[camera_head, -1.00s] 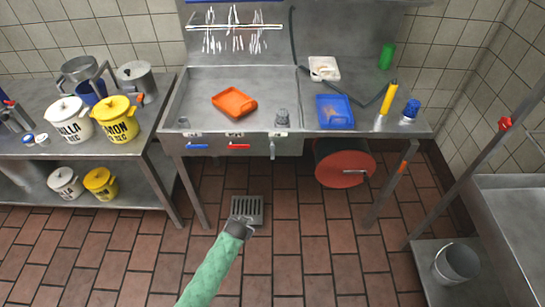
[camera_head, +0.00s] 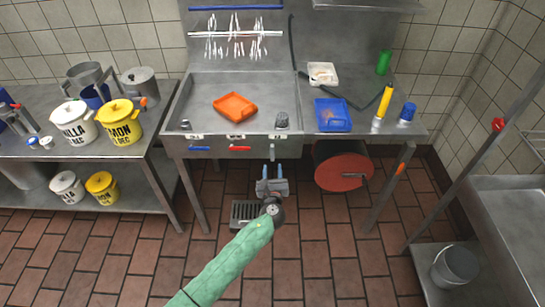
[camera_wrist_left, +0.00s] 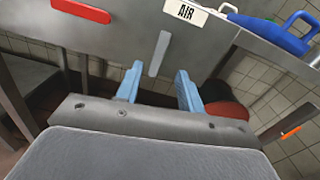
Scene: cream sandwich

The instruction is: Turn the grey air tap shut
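The grey air tap (camera_head: 272,152) hangs pointing down on the front panel of the steel sink bench, right of a blue tap (camera_head: 199,148) and a red tap (camera_head: 240,148). In the left wrist view the grey tap (camera_wrist_left: 159,53) is a slanted grey lever below the AIR label (camera_wrist_left: 185,12). My left gripper (camera_head: 271,170) is open, its two blue fingers pointing at the bench just below the tap. In the wrist view the fingers (camera_wrist_left: 160,82) stand apart, and the tap's lower end shows between and beyond them. Contact is not visible. My right gripper is out of view.
A red-ended drum (camera_head: 343,172) sits under the bench, right of the gripper. A floor drain (camera_head: 246,213) lies below. An orange tray (camera_head: 235,106) and a blue tray (camera_head: 333,114) rest on the bench. The bench's front edge is above the gripper.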

